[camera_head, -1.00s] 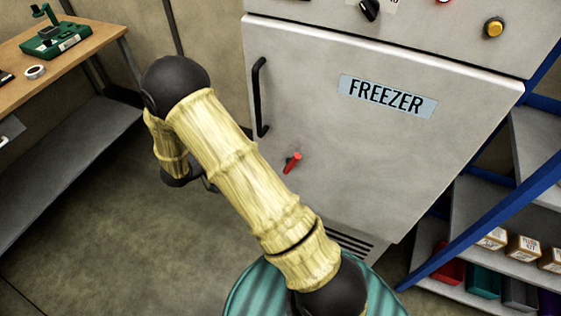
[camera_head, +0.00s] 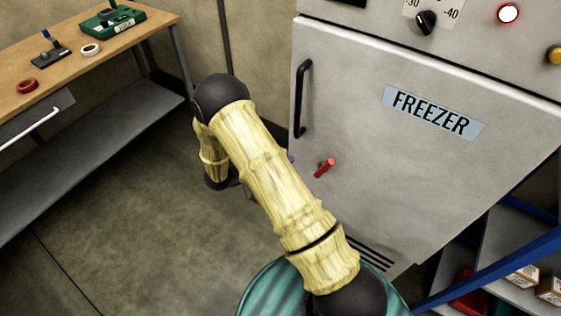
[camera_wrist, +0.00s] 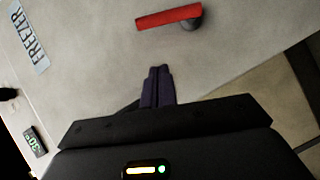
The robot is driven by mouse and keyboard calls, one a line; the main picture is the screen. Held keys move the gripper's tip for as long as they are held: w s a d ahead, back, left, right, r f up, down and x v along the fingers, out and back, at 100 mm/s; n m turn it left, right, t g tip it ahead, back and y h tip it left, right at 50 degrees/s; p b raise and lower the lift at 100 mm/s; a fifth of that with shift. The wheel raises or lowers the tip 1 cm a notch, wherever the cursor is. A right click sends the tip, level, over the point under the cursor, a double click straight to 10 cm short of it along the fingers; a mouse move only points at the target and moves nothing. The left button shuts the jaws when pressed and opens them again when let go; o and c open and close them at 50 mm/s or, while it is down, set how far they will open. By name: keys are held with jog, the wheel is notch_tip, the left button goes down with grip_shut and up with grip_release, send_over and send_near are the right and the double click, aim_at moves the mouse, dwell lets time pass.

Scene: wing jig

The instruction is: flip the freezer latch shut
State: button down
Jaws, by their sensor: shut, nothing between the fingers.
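The freezer door (camera_head: 400,150) is closed flat against its grey cabinet and bears a FREEZER label (camera_head: 434,112). The red latch (camera_head: 324,168) is a short lever low on the left part of the door. In the wrist view the red latch (camera_wrist: 170,16) lies across the top on a dark pivot at its right end. My gripper (camera_wrist: 158,72) is shut and empty. In the wrist view its dark fingertips are below the latch and apart from it. In the head view my arm hides most of the gripper.
A black door handle (camera_head: 302,98) stands above the latch. A wooden workbench (camera_head: 60,85) with tools is at the left. A blue-framed shelf (camera_head: 490,262) with boxes is at the lower right. The floor (camera_head: 130,225) between bench and freezer is clear.

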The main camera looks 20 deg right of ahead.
aim_at(326, 166)
jog(key=s+d+f+p, duration=0.2)
jog(key=d, duration=0.7)
jog(key=shift+f, duration=0.25)
jog(key=shift+w, duration=0.1)
